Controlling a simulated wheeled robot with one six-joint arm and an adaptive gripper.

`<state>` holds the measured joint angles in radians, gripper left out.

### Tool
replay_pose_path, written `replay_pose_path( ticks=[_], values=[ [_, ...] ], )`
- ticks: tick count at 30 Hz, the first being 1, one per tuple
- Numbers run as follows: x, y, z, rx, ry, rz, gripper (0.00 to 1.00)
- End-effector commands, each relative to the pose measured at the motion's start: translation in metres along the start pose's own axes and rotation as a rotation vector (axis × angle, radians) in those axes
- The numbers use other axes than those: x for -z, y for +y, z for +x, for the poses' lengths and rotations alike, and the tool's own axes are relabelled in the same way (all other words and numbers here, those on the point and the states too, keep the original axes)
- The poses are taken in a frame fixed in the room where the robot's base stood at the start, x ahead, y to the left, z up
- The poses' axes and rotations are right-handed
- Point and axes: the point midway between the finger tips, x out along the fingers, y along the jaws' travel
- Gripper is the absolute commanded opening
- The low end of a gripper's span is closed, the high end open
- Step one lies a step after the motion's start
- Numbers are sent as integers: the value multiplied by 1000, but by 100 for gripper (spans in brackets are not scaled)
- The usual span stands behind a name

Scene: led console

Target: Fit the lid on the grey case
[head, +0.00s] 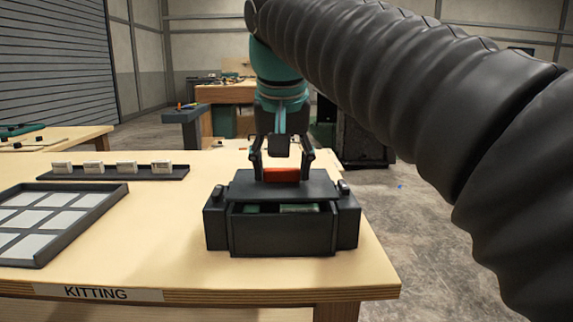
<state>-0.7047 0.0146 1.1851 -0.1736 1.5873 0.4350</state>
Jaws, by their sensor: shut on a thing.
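The grey case (282,236) stands on the table near its right front corner, with a dark block on each side. The lid (282,188) is a flat dark plate with an orange-red grip (281,174) on top. My gripper (281,170) is shut on this grip, one finger on each side, and points down. The lid is over the case and looks about level. Green contents (298,208) show in a gap between the lid's front edge and the case's front wall. I cannot tell whether the lid touches the case at the back.
A dark tray (122,194) with pale square cells lies at the left. Behind it, a narrow black rack (70,174) holds several small white blocks. The tabletop (165,240) between tray and case is clear. The table's right edge is close to the case.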

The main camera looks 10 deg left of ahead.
Motion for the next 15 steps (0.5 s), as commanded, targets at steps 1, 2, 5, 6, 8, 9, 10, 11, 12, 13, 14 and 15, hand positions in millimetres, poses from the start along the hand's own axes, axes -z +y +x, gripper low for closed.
replay_pose_path(
  ticks=[1, 2, 5, 6, 8, 9, 10, 11, 12, 13, 14, 15],
  values=[
    [0, 0, 0, 0, 1, 0, 23],
    [0, 0, 1, 0, 1, 0, 23],
    [-1, 0, 2, 0, 1, 0, 23],
    [-1, 0, 2, 0, 1, 0, 23],
    [-1, 0, 3, 0, 1, 0, 23],
    [-1, 0, 3, 0, 1, 0, 23],
    [-2, 0, 3, 0, 1, 0, 23],
    [-2, 0, 4, 0, 1, 0, 23],
    [-2, 0, 4, 0, 1, 0, 23],
    [-2, 0, 4, 0, 1, 0, 23],
    [-2, 0, 4, 0, 1, 0, 23],
    [-2, 0, 5, 0, 1, 0, 23]
  ],
)
